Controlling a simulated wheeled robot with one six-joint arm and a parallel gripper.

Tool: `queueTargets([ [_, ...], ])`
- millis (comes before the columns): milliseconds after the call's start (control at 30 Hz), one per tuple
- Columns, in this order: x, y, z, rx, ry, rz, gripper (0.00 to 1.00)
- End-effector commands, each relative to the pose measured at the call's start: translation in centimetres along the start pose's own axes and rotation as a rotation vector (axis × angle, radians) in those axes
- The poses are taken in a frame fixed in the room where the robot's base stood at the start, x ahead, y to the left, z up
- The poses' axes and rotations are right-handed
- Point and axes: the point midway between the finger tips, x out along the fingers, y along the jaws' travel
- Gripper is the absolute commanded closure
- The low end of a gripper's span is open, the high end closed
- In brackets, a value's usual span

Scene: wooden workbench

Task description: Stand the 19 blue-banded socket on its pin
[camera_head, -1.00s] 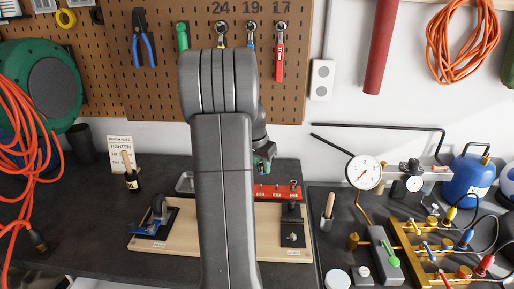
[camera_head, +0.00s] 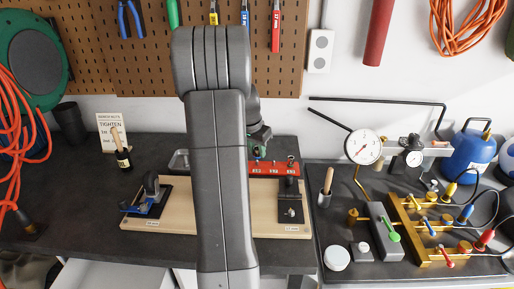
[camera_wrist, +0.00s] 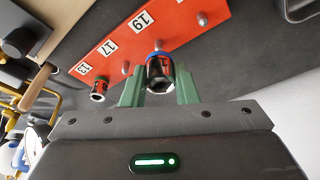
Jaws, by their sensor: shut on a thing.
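My gripper (camera_wrist: 160,92) is shut on the blue-banded socket (camera_wrist: 160,73), with one green jaw on each side. The socket is dark metal with a blue band at one end and some red below it; its open end faces the wrist camera. A bare pin (camera_wrist: 159,45) by the "19" label shows just beyond the socket in the wrist view. I cannot tell whether socket and pin touch. The red rail (camera_wrist: 185,22) carries the labels 19, 17 and 13. In the head view my gripper (camera_head: 259,152) is close over the rail (camera_head: 262,170), and the socket is not clear there.
A green-banded socket (camera_wrist: 99,90) stands by the 13 label, and another socket (camera_wrist: 202,19) is at the rail's far end. The 17 pin (camera_wrist: 126,68) is bare. A wooden board (camera_head: 180,215) lies in front of the rail; gauges and brass fittings (camera_head: 412,228) crowd the right.

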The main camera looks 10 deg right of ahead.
Motion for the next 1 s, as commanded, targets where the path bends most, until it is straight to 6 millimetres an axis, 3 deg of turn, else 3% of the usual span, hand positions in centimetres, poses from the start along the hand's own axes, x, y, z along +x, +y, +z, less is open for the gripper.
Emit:
queueTargets([
  [567, 0.0, 0.0, 0.1, -0.022, 0.000, -0.006, 0.97],
  [1000, 1.5, 0.0, 0.5, -0.023, 0.000, -0.006, 0.97],
])
